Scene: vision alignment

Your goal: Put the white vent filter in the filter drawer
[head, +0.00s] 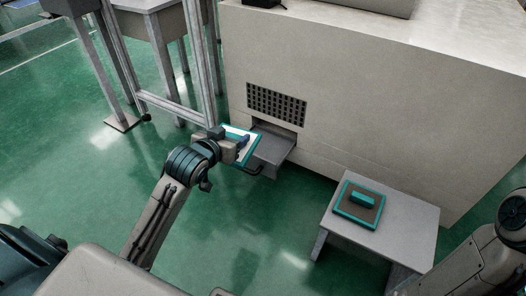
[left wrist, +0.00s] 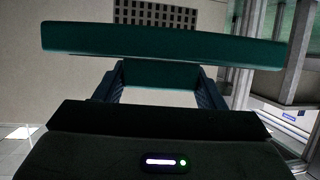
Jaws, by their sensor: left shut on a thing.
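The white vent filter (head: 254,149), a white panel with a teal frame, is at my left gripper (head: 241,144), beside the open drawer in the head view. The gripper is shut on it. In the left wrist view the two fingers (left wrist: 160,88) close on a teal grip part of the filter, with a teal frame edge (left wrist: 165,43) beyond. The grey filter drawer (head: 275,150) is pulled out from the machine below a dark grille. The filter overlaps the drawer's left side in the picture; I cannot tell whether they touch. My right gripper is out of view.
A small grey table (head: 406,220) stands at the right, holding a brown-faced filter (head: 349,210) with a teal frame and handle. The large beige machine (head: 370,120) fills the back. A metal frame (head: 172,107) stands left of the drawer. Green floor in front is open.

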